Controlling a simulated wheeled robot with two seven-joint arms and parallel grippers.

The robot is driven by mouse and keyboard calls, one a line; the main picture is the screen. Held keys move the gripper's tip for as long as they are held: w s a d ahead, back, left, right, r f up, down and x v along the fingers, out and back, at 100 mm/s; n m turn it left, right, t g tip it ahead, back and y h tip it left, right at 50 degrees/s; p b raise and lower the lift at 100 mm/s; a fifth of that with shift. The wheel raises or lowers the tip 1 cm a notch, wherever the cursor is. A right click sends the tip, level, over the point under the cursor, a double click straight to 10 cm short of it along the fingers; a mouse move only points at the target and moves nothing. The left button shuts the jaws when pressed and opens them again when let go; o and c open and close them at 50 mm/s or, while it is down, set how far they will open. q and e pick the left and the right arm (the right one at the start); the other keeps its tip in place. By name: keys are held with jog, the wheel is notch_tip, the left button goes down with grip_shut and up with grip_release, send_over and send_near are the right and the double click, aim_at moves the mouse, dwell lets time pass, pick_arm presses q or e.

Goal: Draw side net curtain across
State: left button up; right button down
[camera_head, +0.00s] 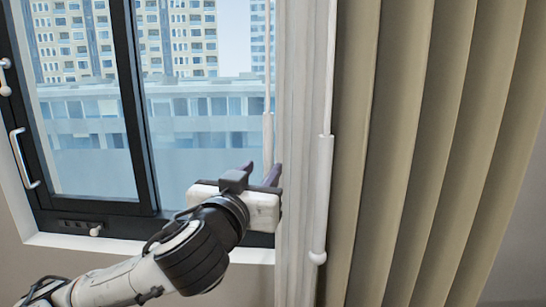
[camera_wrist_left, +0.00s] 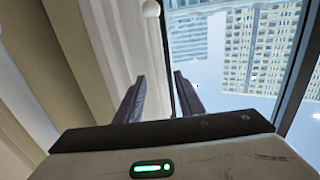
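The white net curtain (camera_head: 300,130) hangs gathered in a narrow bunch at the right side of the window. A white draw wand (camera_head: 267,135) hangs at its left edge, and a second wand (camera_head: 322,190) hangs at its right edge. My left gripper (camera_head: 262,171) is at the curtain's left edge, by the lower part of the left wand. My right gripper is not in view.
Thick beige curtains (camera_head: 420,150) hang to the right of the net curtain. The dark-framed window (camera_head: 140,120) is at the left, with handles and a white sill (camera_head: 110,245) below. The glass left of my gripper is uncovered.

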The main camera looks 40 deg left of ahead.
aim_at(272, 154)
pick_arm(q)
jog(key=shift+w+a+r, duration=0.25)
jog(key=shift+w, duration=0.05)
jog(key=p+x, duration=0.2)
jog(key=x, duration=0.6)
jog(key=shift+w, duration=0.15)
jog(key=shift+w+a+f, duration=0.2)
jog(key=shift+w+a, duration=0.05)
jog(key=shift+w, duration=0.35)
grip_shut()
